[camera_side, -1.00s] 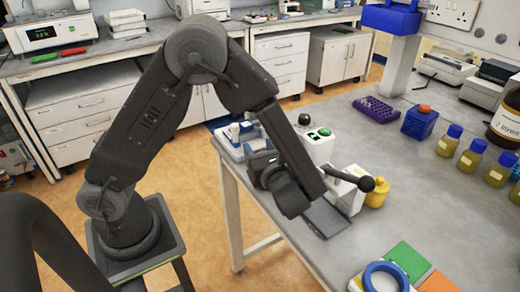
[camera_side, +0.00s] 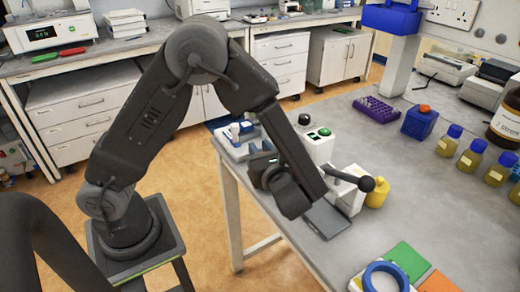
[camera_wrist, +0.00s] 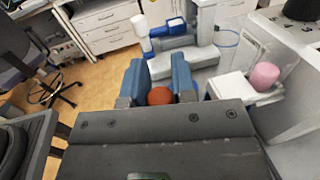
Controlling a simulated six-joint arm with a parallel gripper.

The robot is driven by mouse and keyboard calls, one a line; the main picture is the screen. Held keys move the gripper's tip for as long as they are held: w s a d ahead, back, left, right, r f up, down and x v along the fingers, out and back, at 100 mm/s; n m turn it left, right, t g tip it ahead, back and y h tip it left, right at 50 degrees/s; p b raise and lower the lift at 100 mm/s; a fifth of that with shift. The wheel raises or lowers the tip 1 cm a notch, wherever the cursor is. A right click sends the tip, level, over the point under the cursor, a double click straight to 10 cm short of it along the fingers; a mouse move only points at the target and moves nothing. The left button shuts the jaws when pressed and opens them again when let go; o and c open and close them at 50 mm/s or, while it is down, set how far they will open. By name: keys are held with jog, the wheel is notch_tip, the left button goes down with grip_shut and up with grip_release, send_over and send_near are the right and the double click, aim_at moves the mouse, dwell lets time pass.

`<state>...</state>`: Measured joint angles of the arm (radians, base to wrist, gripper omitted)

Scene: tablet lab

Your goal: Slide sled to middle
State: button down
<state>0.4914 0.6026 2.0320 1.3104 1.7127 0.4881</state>
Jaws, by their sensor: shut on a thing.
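My gripper (camera_wrist: 158,80) is shut on a round red-brown knob (camera_wrist: 160,97), which sits between its two blue finger pads in the wrist view. The sled cannot be made out apart from this knob; my gripper body covers what lies below it. In the side view my gripper (camera_side: 262,165) is low at the table's left edge, beside the white press machine (camera_side: 318,150), and the knob is hidden there. The machine has a green button on top and a lever with a black ball (camera_side: 366,184).
A blue-and-white device (camera_side: 238,135) stands behind my gripper. A grey plate (camera_side: 328,218) lies in front, and a yellow pot (camera_side: 378,192) stands right of the machine. A blue ring (camera_side: 386,278) and coloured squares lie nearer.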

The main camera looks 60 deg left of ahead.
jog(key=d, duration=0.8)
jog(key=shift+d, duration=0.2)
jog(key=c, duration=0.9)
grip_release()
jog(key=d, duration=0.3)
jog(key=s+d, duration=0.1)
jog(key=d, duration=0.3)
jog(key=shift+s+d, duration=0.15)
jog(key=shift+s, duration=0.05)
